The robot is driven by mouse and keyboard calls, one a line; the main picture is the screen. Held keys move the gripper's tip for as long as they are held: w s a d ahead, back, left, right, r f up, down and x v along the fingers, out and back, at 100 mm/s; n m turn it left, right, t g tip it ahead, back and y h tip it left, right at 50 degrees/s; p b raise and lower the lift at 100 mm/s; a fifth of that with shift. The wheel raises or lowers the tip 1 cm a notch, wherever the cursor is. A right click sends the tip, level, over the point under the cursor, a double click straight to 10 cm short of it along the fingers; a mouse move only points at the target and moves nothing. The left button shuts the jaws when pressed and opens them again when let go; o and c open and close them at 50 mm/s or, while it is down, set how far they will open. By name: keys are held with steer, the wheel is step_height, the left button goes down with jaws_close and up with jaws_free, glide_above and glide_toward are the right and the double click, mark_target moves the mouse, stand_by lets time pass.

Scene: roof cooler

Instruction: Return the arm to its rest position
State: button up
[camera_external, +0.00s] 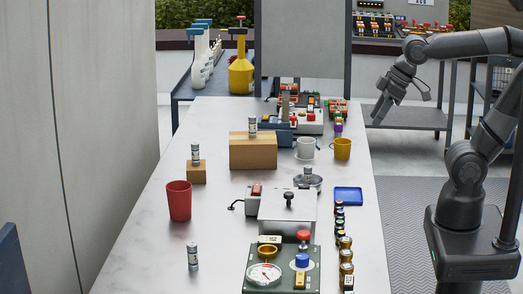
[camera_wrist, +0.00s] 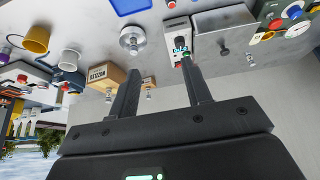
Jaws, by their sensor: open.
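My gripper (camera_external: 383,112) hangs at the end of my bent arm, to the right of the long table (camera_external: 140,262). It points down and left, clear of the table top. In the wrist view my gripper (camera_wrist: 159,66) shows two dark fingers spread apart with nothing between them. The wrist view is tilted and shows the table upside down beyond the fingers. My arm reaches in from the right edge of the external view.
The table holds a red cup (camera_external: 179,201), a cardboard box (camera_external: 253,151), a yellow mug (camera_external: 342,148), a grey lidded box (camera_external: 287,214), a blue tray (camera_external: 348,196) and a green control panel (camera_external: 262,274). A grey shelf (camera_external: 410,116) stands behind my gripper. Matted floor (camera_external: 420,215) beside the table is clear.

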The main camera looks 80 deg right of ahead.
steer(key=s+f, duration=0.2)
steer(key=s, duration=0.1)
steer(key=shift+s+a+f, duration=0.15)
